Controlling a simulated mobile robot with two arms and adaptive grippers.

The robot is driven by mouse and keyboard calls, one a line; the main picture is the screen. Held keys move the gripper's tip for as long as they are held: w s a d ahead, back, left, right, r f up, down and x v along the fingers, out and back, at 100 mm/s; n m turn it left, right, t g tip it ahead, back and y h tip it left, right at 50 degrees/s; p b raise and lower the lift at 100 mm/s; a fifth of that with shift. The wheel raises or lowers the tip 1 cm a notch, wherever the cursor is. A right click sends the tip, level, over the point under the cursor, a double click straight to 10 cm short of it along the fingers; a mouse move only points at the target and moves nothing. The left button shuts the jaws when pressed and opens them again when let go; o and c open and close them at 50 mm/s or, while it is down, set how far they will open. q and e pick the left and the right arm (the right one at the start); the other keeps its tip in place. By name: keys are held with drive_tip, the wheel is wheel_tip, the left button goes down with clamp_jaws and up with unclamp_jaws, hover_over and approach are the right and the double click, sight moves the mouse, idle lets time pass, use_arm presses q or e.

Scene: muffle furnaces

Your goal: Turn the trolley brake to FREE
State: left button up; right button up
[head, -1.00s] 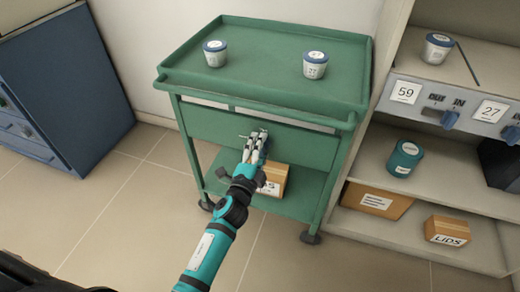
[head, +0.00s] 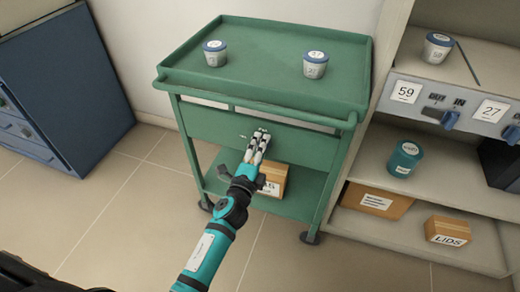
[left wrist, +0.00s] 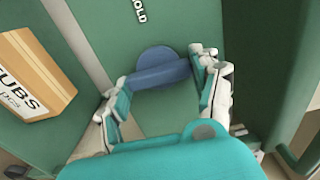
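The green trolley (head: 270,60) stands against the wall. My left gripper (head: 261,133) is at its upper front panel in the head view, where its fingers hide the brake. In the left wrist view, a blue brake knob (left wrist: 160,75) lies between the spread fingers of my left gripper (left wrist: 158,80). Each finger is at or very near one end of the knob's bar; I cannot tell whether they press on it. Black letters on a white label, partly cut off, read "OLD" above the knob. My right gripper is not in view.
Two lidded tubs, left (head: 215,53) and right (head: 315,65), stand on the trolley top. A cardboard box (head: 273,178) sits on its lower shelf. A shelf unit (head: 455,185) stands close at the right, a blue cabinet (head: 70,80) at the left. The floor in front is clear.

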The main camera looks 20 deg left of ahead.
use_arm(q)
drive_tip(key=o, duration=0.5)
drive_tip(key=shift+s, duration=0.15)
drive_tip(key=s, duration=1.1)
drive_tip(key=shift+s+a, duration=0.15)
drive_tip(key=shift+s, duration=0.25)
